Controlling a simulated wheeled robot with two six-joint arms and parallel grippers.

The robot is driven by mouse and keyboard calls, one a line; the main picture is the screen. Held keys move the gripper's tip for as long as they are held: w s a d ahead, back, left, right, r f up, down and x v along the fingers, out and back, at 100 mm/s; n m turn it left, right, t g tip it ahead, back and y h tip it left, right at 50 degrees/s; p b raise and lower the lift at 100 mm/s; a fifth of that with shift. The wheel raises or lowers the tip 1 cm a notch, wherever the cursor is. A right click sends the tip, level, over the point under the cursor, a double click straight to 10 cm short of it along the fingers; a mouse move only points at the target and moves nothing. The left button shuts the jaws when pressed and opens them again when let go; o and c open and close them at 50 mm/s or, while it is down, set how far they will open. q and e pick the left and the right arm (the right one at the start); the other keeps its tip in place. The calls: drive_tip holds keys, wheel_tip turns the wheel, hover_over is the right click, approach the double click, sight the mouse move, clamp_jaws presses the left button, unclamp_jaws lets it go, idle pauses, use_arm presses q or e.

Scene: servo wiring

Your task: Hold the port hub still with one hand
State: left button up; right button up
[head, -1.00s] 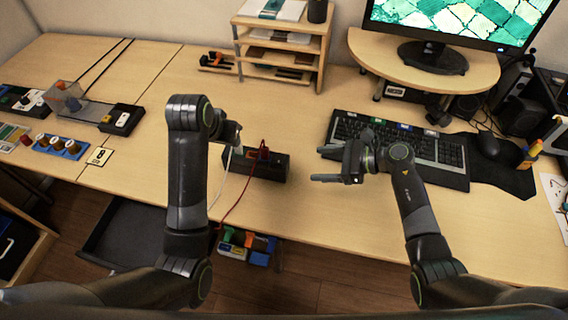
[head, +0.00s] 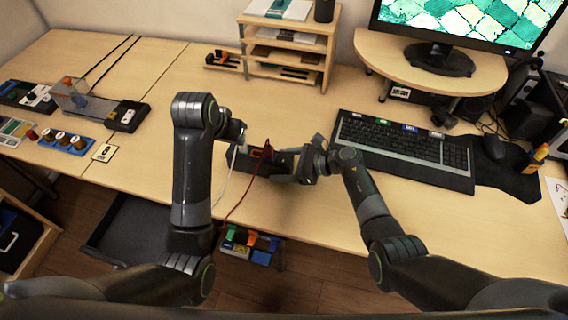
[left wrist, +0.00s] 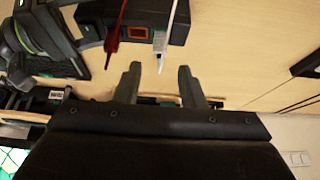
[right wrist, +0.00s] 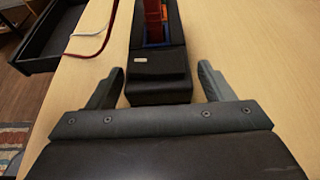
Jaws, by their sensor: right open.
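The port hub (head: 248,167) is a long black box on the desk. It also shows in the right wrist view (right wrist: 160,88) and at the top of the left wrist view (left wrist: 178,32). A red plug (head: 265,151) with a red cable stands at it. My right gripper (head: 284,168) is open, its fingers on either side of the hub's near end, with visible gaps in the right wrist view (right wrist: 162,70). My left gripper (left wrist: 159,70) is open beside the hub's other end. A white plug (left wrist: 160,42) on a white cable shows just beyond its fingertips.
A keyboard (head: 400,145) lies right of the hub, and a wooden shelf (head: 290,45) stands behind. Small coloured bins (head: 250,243) hang below the desk's front edge. A black open drawer (head: 125,232) is at the lower left.

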sight(243, 148)
use_arm(q)
drive_tip(key=shift+o, duration=0.3)
use_arm(e)
drive_tip(key=c, duration=1.2)
use_arm(q)
drive_tip(key=shift+o, duration=0.7)
drive_tip(key=shift+r, duration=0.1)
use_arm(e)
drive_tip(key=shift+o, duration=0.2)
use_arm(q)
drive_tip(key=shift+g, duration=0.7)
drive_tip(key=x, duration=0.3)
drive_tip(key=w+x, duration=0.1)
drive_tip(key=x, duration=0.2)
drive_tip(key=w+x, duration=0.1)
drive_tip(key=x, duration=0.3)
drive_tip(key=shift+r, duration=0.45)
clamp_jaws()
